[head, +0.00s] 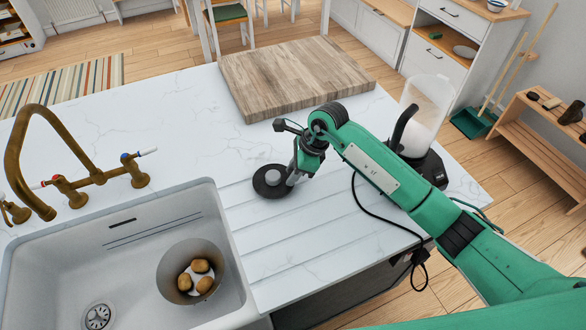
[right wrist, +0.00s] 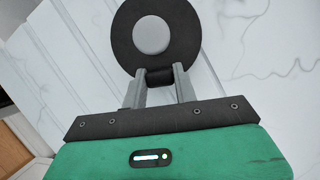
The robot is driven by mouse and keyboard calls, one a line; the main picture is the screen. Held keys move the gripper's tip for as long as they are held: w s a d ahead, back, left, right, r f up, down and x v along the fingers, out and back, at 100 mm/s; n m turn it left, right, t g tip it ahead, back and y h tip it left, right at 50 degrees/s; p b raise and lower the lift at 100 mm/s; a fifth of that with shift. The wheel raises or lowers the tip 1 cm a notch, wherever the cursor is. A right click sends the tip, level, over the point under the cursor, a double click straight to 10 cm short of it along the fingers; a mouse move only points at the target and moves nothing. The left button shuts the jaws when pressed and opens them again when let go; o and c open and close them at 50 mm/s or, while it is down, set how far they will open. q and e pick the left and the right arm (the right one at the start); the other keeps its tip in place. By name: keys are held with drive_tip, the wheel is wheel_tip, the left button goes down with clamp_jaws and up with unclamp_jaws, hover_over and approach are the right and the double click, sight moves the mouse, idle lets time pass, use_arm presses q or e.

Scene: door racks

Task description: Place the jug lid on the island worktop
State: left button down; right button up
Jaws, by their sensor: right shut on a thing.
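The jug lid (head: 270,182) is a black disc with a grey round centre, at the worktop's grooved area right of the sink. My right gripper (head: 293,177) is shut on it at its near right edge. In the right wrist view the lid (right wrist: 152,38) sits at the tips of the two grey fingers (right wrist: 160,80), gripped by a small dark tab. The island worktop (head: 180,120) is white marble. I cannot tell whether the lid touches the worktop or is just above it. My left gripper is not in view.
A wooden board (head: 293,75) lies at the worktop's back. A clear jug on a black base (head: 428,105) stands at the right, partly behind my arm. The sink (head: 60,270) holds a pot with several potatoes (head: 200,266). A brass tap (head: 30,130) stands behind it. Worktop left of the board is clear.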

drive_tip(key=shift+f, duration=0.3)
drive_tip(key=o, duration=1)
drive_tip(key=shift+c, duration=0.2)
drive_tip(key=shift+r, duration=0.1)
drive_tip(key=shift+r, duration=0.1)
drive_tip(key=p+v, duration=0.4)
drive_tip(key=v, duration=0.8)
drive_tip(key=shift+a, duration=0.1)
